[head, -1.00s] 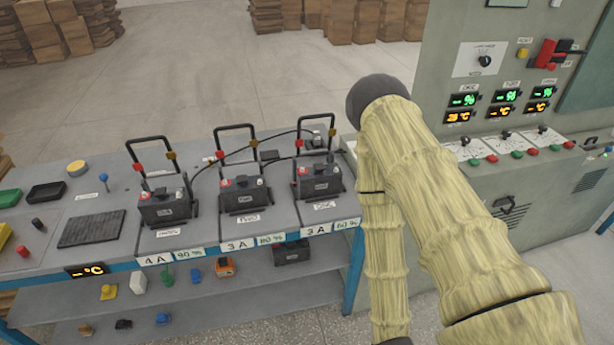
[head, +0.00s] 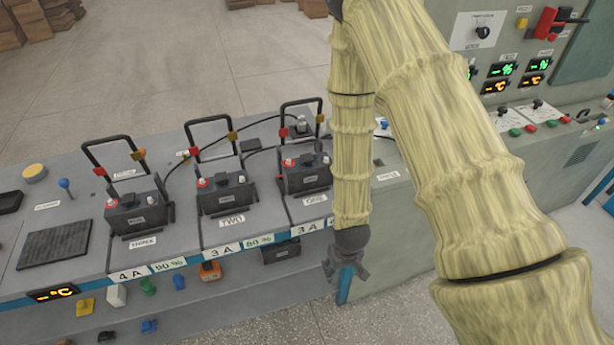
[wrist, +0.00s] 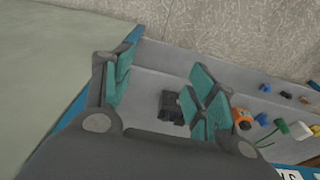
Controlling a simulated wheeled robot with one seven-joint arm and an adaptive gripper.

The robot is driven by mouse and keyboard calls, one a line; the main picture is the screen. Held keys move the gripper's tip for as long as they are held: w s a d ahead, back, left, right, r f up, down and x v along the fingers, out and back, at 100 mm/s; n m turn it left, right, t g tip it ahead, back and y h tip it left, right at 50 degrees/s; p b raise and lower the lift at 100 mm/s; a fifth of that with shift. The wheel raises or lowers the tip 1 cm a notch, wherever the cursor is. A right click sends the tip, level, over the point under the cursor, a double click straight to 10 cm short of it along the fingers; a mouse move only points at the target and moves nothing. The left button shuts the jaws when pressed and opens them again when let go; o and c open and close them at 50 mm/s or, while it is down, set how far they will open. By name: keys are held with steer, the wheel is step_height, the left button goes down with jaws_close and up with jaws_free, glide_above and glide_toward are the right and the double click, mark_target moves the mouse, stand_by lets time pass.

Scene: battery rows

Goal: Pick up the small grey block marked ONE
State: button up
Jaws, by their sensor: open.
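Three dark grey battery-like blocks stand in a row on the bench (head: 215,270). The right one (head: 305,178) sits behind a plate that reads ONE (head: 315,199); any marking on the block itself is too small to read. My gripper (head: 347,275) hangs in front of the bench's front edge, below and right of that block, apart from it. In the wrist view my gripper (wrist: 160,88) is open, with teal finger pads and nothing held. A dark block (wrist: 172,107) on the lower shelf shows between the fingers, farther off; it also shows in the head view (head: 280,250).
The blocks labelled TWO (head: 226,194) and THREE (head: 137,215) stand to the left, with upright black handles and cables behind. The lower shelf holds an orange device (head: 210,271) and several small coloured items. A grey control cabinet (head: 440,200) stands at the right.

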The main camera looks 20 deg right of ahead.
steer(key=shift+t, duration=0.7)
steer(key=w+r, duration=0.3)
steer(key=w, duration=0.1)
steer(key=w+r+b, duration=0.1)
steer(key=w+r, duration=0.3)
steer(key=w, duration=0.1)
steer(key=w+r+b, duration=0.1)
steer(key=w+r, duration=0.3)
steer(key=w, duration=0.1)
steer(key=shift+r, duration=0.15)
steer(key=t+b, duration=0.1)
steer(key=b, duration=0.1)
glide_toward(308, 157)
steer(key=shift+y, duration=0.3)
steer(key=shift+p+x, duration=1.25)
steer(key=shift+x, duration=3.05)
steer(key=shift+s+d, duration=0.1)
steer(key=shift+d, duration=0.1)
jaws_close()
steer(key=shift+t, duration=0.3)
